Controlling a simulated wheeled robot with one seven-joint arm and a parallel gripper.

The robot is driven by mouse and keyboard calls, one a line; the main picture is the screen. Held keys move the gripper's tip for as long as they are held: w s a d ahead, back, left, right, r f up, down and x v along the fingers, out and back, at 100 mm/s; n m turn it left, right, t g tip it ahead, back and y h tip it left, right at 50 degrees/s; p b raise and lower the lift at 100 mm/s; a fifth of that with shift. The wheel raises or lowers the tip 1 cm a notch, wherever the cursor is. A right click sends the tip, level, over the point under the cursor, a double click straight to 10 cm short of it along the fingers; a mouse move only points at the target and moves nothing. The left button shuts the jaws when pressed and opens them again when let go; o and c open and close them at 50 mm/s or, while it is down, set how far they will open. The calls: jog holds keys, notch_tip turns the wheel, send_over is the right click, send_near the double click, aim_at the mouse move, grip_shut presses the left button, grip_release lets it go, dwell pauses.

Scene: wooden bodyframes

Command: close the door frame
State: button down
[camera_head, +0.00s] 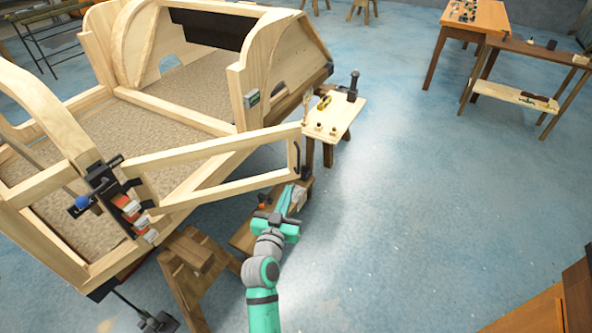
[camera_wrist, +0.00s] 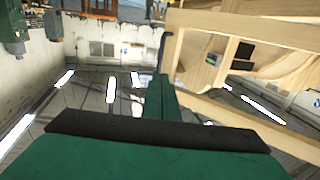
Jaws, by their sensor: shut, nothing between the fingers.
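The door frame (camera_head: 225,190) is a pale wooden, open-centred panel. In the head view it swings out from its hinge side at the left, away from the large wooden bodyframe (camera_head: 255,75), so it stands open. A dark handle (camera_head: 298,173) is at its free right end. My gripper (camera_head: 289,195), teal and grey, is shut and empty just below that free end. In the wrist view, my gripper (camera_wrist: 160,85) points up beside the door frame (camera_wrist: 245,27), with the dark handle (camera_wrist: 164,48) close to its tip. I cannot tell whether they touch.
A small table (camera_head: 333,117) with tools stands just beyond the door's free end. A wooden sawhorse (camera_head: 195,265) is under the near side of the bodyframe. A workbench (camera_head: 530,50) stands at the upper right. The blue floor (camera_head: 430,200) to the right is clear.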

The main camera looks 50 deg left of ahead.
aim_at(298, 162)
jog(key=x, duration=1.1)
jog(key=shift+w+f, duration=0.1)
jog(key=shift+w, duration=0.05)
jog(key=shift+a, duration=0.1)
